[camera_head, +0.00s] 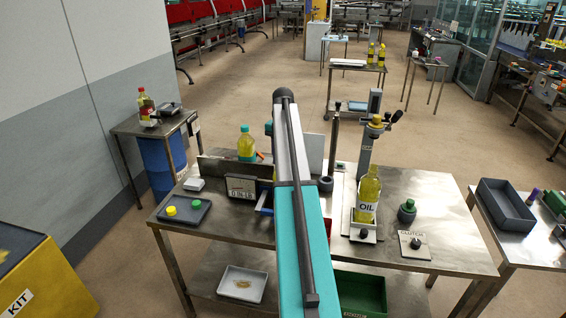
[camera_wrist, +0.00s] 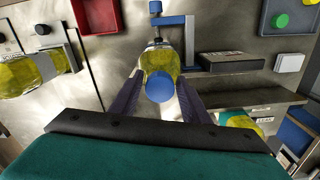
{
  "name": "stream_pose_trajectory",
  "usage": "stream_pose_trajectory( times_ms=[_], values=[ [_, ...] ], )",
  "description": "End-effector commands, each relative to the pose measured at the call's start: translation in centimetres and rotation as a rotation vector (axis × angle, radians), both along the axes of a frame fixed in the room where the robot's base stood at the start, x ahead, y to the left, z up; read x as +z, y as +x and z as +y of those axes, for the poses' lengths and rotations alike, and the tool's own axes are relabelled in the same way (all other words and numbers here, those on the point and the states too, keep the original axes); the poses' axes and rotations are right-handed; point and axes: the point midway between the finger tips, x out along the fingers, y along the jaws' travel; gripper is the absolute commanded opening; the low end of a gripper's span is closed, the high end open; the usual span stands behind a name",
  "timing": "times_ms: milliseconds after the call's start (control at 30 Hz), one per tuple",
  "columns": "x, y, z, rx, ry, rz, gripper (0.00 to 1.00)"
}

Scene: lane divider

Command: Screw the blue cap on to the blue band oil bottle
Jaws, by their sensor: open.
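In the wrist view a blue cap (camera_wrist: 160,87) shows at the near end of a yellow oil bottle (camera_wrist: 158,60). I cannot tell whether it is seated on the neck, and no blue band can be made out. My gripper (camera_wrist: 158,92) is open, with one dark finger on each side of the cap; contact is unclear. In the head view my own arm hides the gripper and this cap. An open-looking oil bottle (camera_head: 368,192) with an OIL label stands upright on a small stand at the right of the table. A green-capped bottle (camera_head: 246,146) stands left of my arm.
A dark tray (camera_head: 190,220) with yellow and green caps lies at the table's left. A blue crank-like part (camera_wrist: 168,20) is close beyond the bottle in the wrist view. A clutch panel (camera_head: 414,245) sits at the front right. The table's right part (camera_head: 450,215) is clear.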

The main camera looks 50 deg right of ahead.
Motion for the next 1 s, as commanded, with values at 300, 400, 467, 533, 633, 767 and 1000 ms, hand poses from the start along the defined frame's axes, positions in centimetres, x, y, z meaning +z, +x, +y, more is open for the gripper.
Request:
stream_pose_trajectory(
  times_ms=[300,400,467,533,633,767,1000],
  values=[
    [-0.01,0.0,0.01,0.057,0.0,0.0,0.42],
    [0.0,0.0,0.01,0.057,0.0,0.0,0.42],
    [0.02,0.0,0.01,0.063,0.0,0.0,0.42],
    [0.04,0.0,0.01,0.085,0.0,0.0,0.42],
    [0.07,-0.01,0.02,0.132,0.0,0.0,0.42],
    [0.04,-0.01,0.02,0.191,0.0,0.0,0.42],
    [0.0,0.0,0.01,0.207,0.0,0.0,0.42]
  ],
)
